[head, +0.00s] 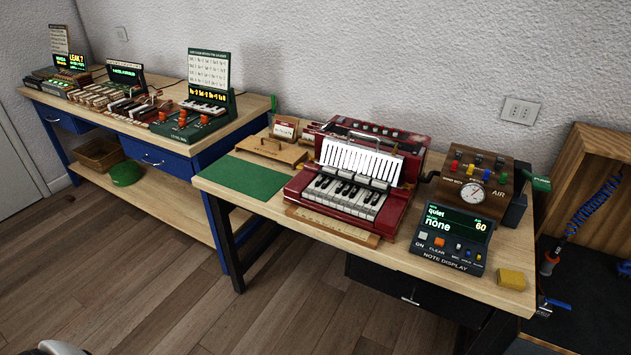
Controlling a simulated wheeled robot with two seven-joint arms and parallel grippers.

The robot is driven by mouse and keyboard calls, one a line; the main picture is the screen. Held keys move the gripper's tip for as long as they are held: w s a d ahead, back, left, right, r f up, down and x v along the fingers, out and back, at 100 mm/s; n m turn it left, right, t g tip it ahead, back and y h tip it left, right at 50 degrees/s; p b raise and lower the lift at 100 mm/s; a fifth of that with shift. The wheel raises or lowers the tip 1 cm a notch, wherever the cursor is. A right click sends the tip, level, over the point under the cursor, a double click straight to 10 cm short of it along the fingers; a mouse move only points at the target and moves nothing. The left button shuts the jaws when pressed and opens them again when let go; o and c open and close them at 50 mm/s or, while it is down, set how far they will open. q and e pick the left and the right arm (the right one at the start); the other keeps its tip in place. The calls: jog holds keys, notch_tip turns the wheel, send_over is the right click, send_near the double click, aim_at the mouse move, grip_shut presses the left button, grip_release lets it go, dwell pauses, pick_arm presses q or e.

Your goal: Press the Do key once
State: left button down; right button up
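A red accordion-like instrument (298,186) sits on the near wooden table. Its short keyboard (343,196) of white and black keys faces the front. A wooden strip (332,225) with small marks lies along the front of the keys. The marks are too small to read, so I cannot tell which key is Do. No key looks clearly pressed. The note display (452,240), right of the instrument, reads "quiet", "none" and "60". Neither gripper shows. A small light-grey rounded part, probably mine, shows at the bottom left edge.
A wooden air box (468,190) with a gauge and coloured knobs stands behind the display. A yellow sponge-like block (511,279) lies at the table's front right. A green mat (250,177) lies left of the instrument. A blue bench (160,155) with more devices stands farther left.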

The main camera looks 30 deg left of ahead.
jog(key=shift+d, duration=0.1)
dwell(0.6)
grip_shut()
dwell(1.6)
